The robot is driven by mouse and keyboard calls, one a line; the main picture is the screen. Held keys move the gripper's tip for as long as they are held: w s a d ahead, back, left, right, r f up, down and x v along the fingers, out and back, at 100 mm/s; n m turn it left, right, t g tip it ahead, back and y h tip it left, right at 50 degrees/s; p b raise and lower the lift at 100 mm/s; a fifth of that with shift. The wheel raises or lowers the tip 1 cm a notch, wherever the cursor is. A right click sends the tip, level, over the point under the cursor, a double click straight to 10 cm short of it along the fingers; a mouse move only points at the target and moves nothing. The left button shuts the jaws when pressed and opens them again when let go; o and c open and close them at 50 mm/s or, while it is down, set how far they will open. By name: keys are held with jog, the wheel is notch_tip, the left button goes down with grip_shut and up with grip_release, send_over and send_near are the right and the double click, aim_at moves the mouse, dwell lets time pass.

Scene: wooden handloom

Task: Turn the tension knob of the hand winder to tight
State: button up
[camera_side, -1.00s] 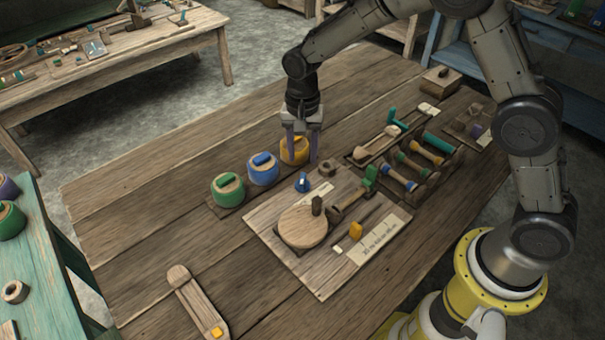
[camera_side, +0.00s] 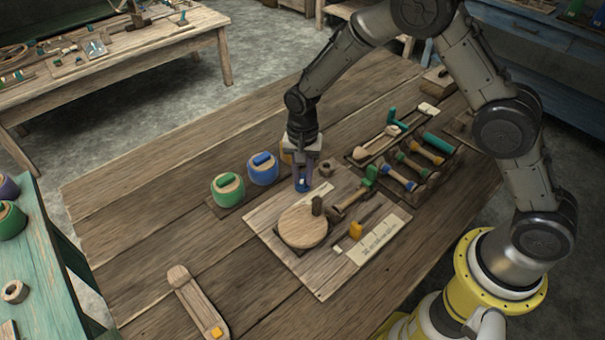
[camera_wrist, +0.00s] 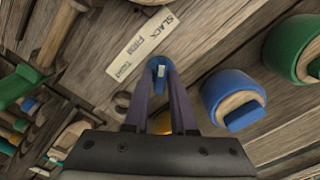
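The tension knob (camera_wrist: 159,67) is small and blue with a white mark. It sits on the winder's wooden board (camera_side: 268,214), and it shows in the side view (camera_side: 302,187) just below my fingers. My gripper (camera_wrist: 160,82) points down at the knob, with one purple-grey finger on each side of it in the wrist view. Whether the fingers touch the knob is too small to tell. A pale label (camera_wrist: 142,45) beside the knob reads SLACK, FIRM, TIGHT. The knob's white mark faces toward my gripper in the wrist view, near the TIGHT end of the label.
A round wooden disc (camera_side: 302,226) with an upright peg and a green-handled crank (camera_side: 352,197) stand close by. A spool rack (camera_side: 412,165) stands right.

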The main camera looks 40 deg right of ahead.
grip_shut()
jog(key=shift+n, duration=0.3)
jog(key=n, duration=0.4)
jog(key=shift+r+n, duration=0.1)
jog(key=shift+n, duration=0.2)
jog(key=n, duration=0.4)
jog(key=shift+n, duration=0.3)
jog(key=n, duration=1)
